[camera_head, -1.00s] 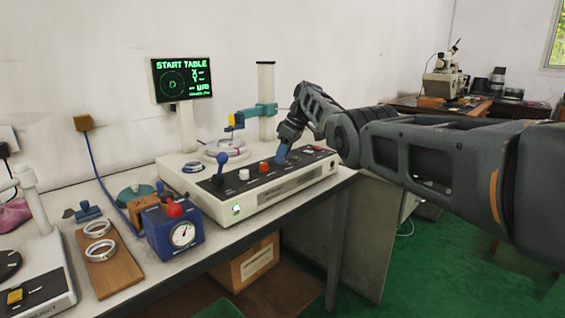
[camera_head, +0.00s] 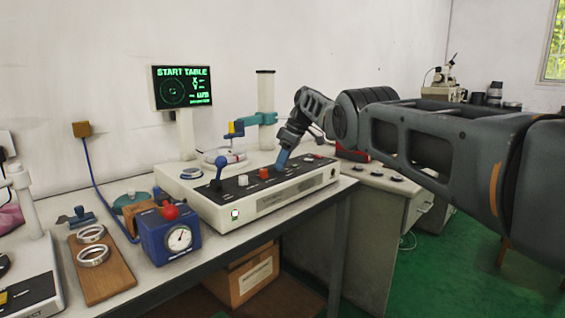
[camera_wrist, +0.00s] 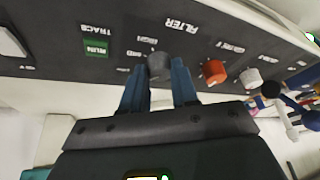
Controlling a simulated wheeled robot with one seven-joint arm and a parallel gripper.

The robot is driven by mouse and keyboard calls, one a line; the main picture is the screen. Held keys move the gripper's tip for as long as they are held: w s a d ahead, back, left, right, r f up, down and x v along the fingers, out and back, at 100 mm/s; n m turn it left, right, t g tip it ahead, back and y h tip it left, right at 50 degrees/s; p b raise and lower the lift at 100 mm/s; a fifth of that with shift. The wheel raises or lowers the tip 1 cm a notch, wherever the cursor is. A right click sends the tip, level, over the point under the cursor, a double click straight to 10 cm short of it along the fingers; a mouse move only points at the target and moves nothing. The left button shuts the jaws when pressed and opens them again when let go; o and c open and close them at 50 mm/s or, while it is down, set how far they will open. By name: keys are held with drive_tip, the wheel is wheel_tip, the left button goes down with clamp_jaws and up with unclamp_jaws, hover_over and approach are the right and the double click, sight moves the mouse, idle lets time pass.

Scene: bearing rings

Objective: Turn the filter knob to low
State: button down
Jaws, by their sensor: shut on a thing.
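The filter knob is a dark grey round knob (camera_wrist: 159,65) on the black control panel, below the word FILTER, which appears upside down in the wrist view. My gripper (camera_wrist: 160,82) has its two blue fingers on either side of this knob and is shut on it. In the head view my gripper (camera_head: 283,160) points down at the panel of the white measuring machine (camera_head: 290,197), and its fingers hide the knob there. The small labels around the knob are too blurred to tell its setting.
An orange knob (camera_wrist: 214,71) and a white knob (camera_wrist: 251,78) sit beside the filter knob. A blue-handled lever (camera_head: 218,170) stands at the panel's left. A screen (camera_head: 182,87) reads START TABLE. A blue gauge box (camera_head: 170,236) and a wooden board (camera_head: 103,280) with rings lie left.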

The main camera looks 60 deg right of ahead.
sight(291, 172)
drive_tip(key=shift+a, duration=0.1)
drive_tip(key=c, duration=0.9)
unclamp_jaws()
drive_tip(key=shift+o, duration=0.2)
drive_tip(key=p+v, duration=0.1)
drive_tip(key=v, duration=0.6)
drive_tip(key=shift+r+p, duration=0.3)
drive_tip(key=shift+p, duration=0.05)
drive_tip(key=shift+s, duration=0.15)
